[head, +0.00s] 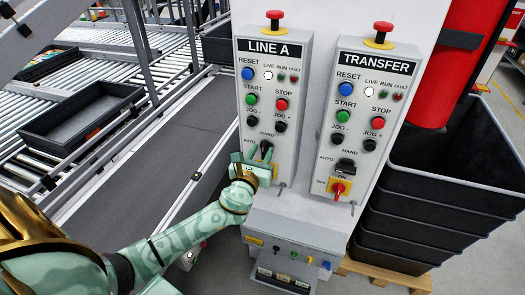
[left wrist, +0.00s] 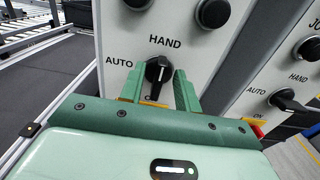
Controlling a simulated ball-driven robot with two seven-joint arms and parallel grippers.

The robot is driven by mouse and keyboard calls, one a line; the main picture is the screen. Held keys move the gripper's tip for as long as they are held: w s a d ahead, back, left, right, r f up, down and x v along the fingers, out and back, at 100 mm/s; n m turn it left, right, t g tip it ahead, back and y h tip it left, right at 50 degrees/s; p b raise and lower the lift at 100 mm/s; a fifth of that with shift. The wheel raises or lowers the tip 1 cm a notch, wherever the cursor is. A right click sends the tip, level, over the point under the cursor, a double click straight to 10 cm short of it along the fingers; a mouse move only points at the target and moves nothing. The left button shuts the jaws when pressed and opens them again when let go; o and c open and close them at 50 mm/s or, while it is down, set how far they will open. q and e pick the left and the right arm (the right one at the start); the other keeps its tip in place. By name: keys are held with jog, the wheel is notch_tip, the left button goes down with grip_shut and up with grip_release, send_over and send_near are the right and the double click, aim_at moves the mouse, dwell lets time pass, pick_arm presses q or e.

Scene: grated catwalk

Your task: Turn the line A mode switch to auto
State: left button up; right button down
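The LINE A panel (head: 272,100) stands upright in the middle of the head view. Its black mode switch (left wrist: 157,72) shows in the left wrist view, below the word HAND and right of the word AUTO. Its white line runs up and slightly right, towards HAND rather than AUTO. In the head view the switch (head: 266,148) is partly hidden by my left gripper (head: 254,163). In the left wrist view my left gripper (left wrist: 159,74) is open, one green finger on each side of the knob, with gaps visible. The lowest label is partly hidden. My right gripper is not in view.
The TRANSFER panel (head: 370,110) stands close on the right with a similar mode switch (head: 345,166) and a red knob (head: 339,189). Red stop buttons top both panels. A conveyor (head: 165,150) lies left; stacked black crates (head: 445,185) stand right.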

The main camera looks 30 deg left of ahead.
pick_arm(q)
jog(key=shift+w+a, duration=0.15)
jog(key=shift+w, duration=0.4)
grip_shut()
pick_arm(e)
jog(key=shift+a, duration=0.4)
